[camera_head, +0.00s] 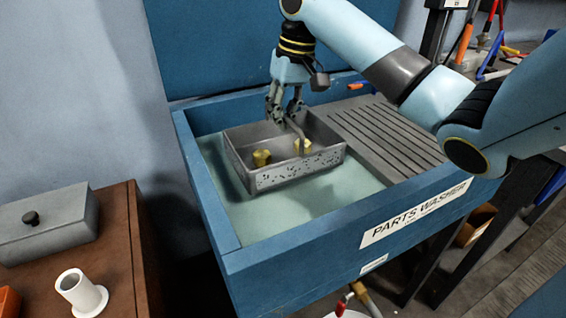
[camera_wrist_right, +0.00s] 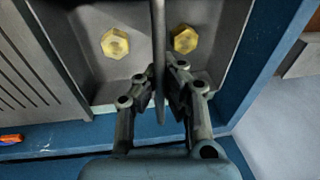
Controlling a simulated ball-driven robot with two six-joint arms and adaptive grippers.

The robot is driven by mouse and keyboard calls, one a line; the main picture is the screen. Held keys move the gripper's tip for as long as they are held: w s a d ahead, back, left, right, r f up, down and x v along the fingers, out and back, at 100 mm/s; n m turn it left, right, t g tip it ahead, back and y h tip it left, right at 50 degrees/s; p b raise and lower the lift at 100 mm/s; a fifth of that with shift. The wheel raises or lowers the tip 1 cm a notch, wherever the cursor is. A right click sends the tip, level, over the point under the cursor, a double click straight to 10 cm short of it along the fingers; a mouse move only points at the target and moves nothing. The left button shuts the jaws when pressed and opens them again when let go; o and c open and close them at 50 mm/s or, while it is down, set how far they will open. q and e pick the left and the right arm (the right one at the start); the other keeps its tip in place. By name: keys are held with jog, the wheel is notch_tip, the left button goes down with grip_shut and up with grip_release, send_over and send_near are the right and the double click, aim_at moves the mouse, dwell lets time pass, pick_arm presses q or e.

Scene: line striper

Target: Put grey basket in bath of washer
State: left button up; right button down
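The grey basket (camera_head: 295,174) is an open metal tray with a perforated front wall and a bar handle (camera_head: 301,138). It holds two brass hex fittings, which also show in the right wrist view (camera_wrist_right: 115,43). My right gripper (camera_head: 286,120) reaches down from above with its fingers closed on both sides of the handle bar (camera_wrist_right: 159,60). The basket is over the bath (camera_head: 290,212) of the blue parts washer (camera_head: 340,246), beside the ribbed drainboard. I cannot tell whether its bottom touches the pale green liquid. My left gripper is not in view.
The ribbed grey drainboard (camera_head: 390,140) fills the washer's right side. The blue rim surrounds the bath, with a tall back panel behind. At left, a brown table (camera_head: 122,235) carries a grey lidded box (camera_head: 45,225) and a white flanged tube (camera_head: 80,292).

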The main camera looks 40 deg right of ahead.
aim_at(283, 157)
notch_tip(283, 157, down, 10)
jog(key=shift+r+b, duration=0.25)
jog(key=shift+b, duration=0.25)
jog(key=c, duration=2)
grip_release()
jog(key=shift+f, duration=0.1)
jog(key=o, duration=0.5)
jog(key=r, duration=0.4)
jog(key=s+r+p, duration=0.1)
jog(key=r, duration=0.3)
jog(key=d+r, duration=0.1)
jog(key=r, duration=0.3)
jog(key=shift+s+d+r+p, duration=0.1)
jog(key=shift+s+p, duration=0.2)
